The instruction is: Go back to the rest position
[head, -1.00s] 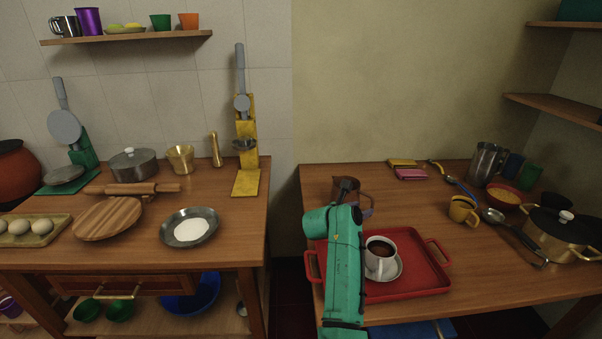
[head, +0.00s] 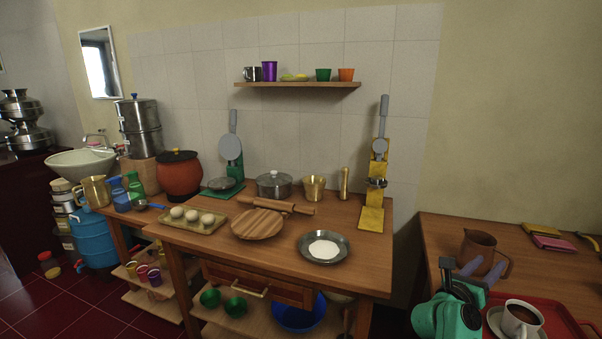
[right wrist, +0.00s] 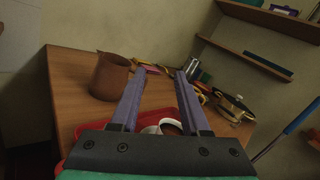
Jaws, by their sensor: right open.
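My right gripper (head: 483,268) is at the lower right of the head view, in front of the brown jug (head: 480,246) and left of the white cup (head: 521,320). In the right wrist view, its two purple-grey fingers (right wrist: 160,74) are apart with nothing between the tips. The jug (right wrist: 108,77) stands upright left of the fingers there. The gripper base partly hides the cup in the right wrist view. My left gripper is not in view.
The right table (head: 445,228) also holds pink and yellow items (head: 552,243). A gap separates the tables.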

